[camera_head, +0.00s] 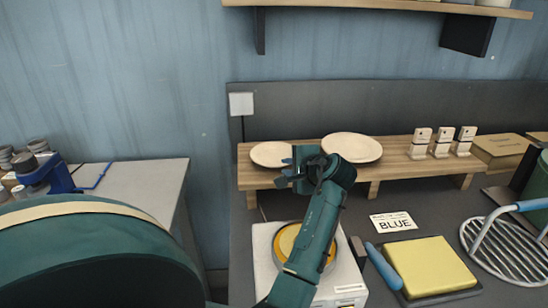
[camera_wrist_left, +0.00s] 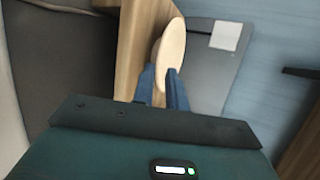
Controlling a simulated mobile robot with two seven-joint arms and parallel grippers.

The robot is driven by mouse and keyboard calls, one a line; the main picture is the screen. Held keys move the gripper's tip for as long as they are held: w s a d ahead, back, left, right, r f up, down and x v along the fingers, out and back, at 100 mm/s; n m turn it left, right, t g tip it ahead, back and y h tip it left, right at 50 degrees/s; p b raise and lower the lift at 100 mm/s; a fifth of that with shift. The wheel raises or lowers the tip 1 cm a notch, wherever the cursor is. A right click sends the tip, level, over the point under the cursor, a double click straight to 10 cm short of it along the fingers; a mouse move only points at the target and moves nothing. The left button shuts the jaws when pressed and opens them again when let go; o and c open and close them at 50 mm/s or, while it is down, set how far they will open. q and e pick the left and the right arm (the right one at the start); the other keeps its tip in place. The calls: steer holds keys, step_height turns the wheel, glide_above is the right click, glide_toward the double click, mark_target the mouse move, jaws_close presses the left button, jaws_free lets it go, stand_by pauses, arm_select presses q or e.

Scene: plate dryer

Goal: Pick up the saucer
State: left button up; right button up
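The saucer (camera_head: 268,154), a small cream plate, lies at the left end of the wooden shelf (camera_head: 400,161). A larger cream plate (camera_head: 352,147) lies to its right. My left gripper (camera_head: 287,174) is at the saucer's near right edge and covers a bit of it. In the left wrist view the saucer (camera_wrist_left: 172,48) reaches between the two blue fingers of the left gripper (camera_wrist_left: 163,88). The fingers stand apart around its rim; firm contact on both sides does not show. My right gripper is not in view.
Several small cream stands (camera_head: 443,142) and a box (camera_head: 503,150) are farther right on the shelf. A wall shelf hangs above.

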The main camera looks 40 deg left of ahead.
mark_target(280, 166)
arm_select(q)
steer(key=shift+x, duration=3)
steer(key=shift+f, duration=0.1)
steer(key=shift+c, duration=0.5)
jaws_close()
steer(key=shift+d, duration=0.1)
